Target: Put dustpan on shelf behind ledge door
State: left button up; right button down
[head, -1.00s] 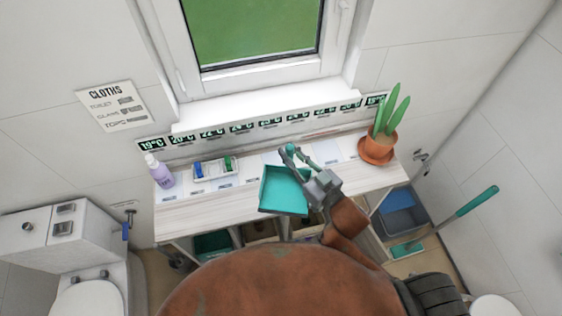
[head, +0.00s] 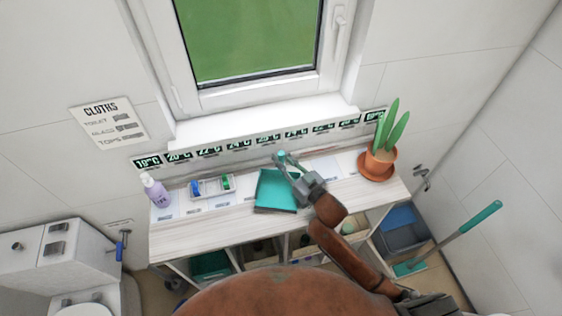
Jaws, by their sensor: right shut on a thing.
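The teal dustpan (head: 275,192) is over the pale wooden ledge (head: 225,228), near its middle. I cannot tell whether it touches the ledge top. My right gripper (head: 286,163) is shut on the dustpan at its far side, with the handle mostly hidden by the fingers. Below the ledge are open shelf compartments: one on the left holds a teal bin (head: 210,265), and one on the right holds a blue and grey bin (head: 402,226). My own body hides the lower front of the ledge unit, and I cannot make out a door. My left gripper is out of view.
A purple bottle (head: 156,190) and a small white tray (head: 212,187) stand on the ledge's left. A potted plant (head: 378,162) stands at its right end. A teal-handled broom (head: 458,234) leans at the right. A toilet (head: 60,270) is at the left.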

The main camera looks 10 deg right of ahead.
jog(key=shift+f, duration=0.8)
jog(key=c, duration=1.8)
grip_release()
